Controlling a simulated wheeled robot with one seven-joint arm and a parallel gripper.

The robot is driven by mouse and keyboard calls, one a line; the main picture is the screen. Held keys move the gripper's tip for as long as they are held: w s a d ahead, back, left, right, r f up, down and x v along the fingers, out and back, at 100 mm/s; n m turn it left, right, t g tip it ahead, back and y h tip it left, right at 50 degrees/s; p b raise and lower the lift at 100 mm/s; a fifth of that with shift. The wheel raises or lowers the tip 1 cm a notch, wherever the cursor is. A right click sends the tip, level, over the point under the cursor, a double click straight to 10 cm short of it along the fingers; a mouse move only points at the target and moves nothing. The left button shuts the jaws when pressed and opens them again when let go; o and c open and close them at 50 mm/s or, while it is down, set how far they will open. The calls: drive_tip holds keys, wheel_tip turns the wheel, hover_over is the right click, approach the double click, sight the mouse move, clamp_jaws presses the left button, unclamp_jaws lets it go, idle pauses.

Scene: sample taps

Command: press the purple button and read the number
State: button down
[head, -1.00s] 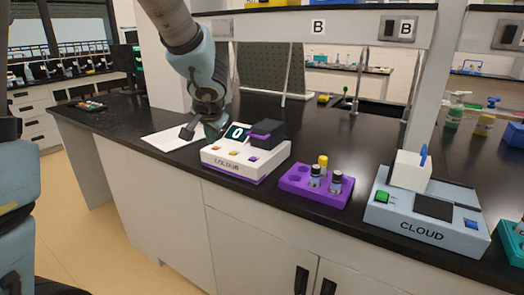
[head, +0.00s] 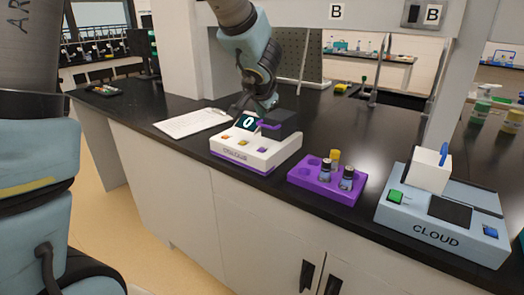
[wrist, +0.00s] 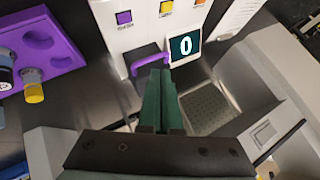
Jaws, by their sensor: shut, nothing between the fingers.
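The white device with a purple base (head: 238,158) stands near the counter's front edge. Its purple button (head: 262,149) is the rightmost of its buttons. The purple button (wrist: 124,17) also shows unobstructed near the top of the wrist view. The device's display (head: 247,122) reads 0, and the display (wrist: 185,46) reads 0 in the wrist view too. My gripper (wrist: 160,74) has its green fingers together and empty. In the wrist view its tips appear close to the purple handle (wrist: 149,63) and the display, apart from the button. In the head view it is above the device's rear.
A purple rack (head: 318,188) with several vials stands right of the device. A grey-blue CLOUD device (head: 440,236) with green and blue buttons is farther right. A white clipboard (head: 190,123) lies to the left. Black counter is clear behind the rack.

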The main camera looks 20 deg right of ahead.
drive_tip(key=b, duration=0.4)
hover_over(261, 147)
drive_tip(key=s+a, duration=0.1)
drive_tip(key=s, duration=0.1)
wheel_tip(261, 147, down, 6)
drive_tip(key=shift+f, duration=0.2)
drive_tip(key=shift+f+b, duration=0.85)
drive_tip(key=shift+b, duration=0.25)
drive_tip(key=shift+f, duration=0.1)
idle(0.5)
drive_tip(key=shift+f+b, duration=0.35)
drive_tip(key=shift+b, duration=0.4)
drive_tip(key=shift+f+b, duration=0.35)
drive_tip(key=shift+b, duration=0.25)
idle(0.5)
drive_tip(key=shift+r, duration=0.1)
drive_tip(key=shift+r+p, duration=0.45)
drive_tip(key=shift+r, duration=0.25)
drive_tip(key=shift+r+p, duration=1.8)
drive_tip(key=shift+r, duration=0.75)
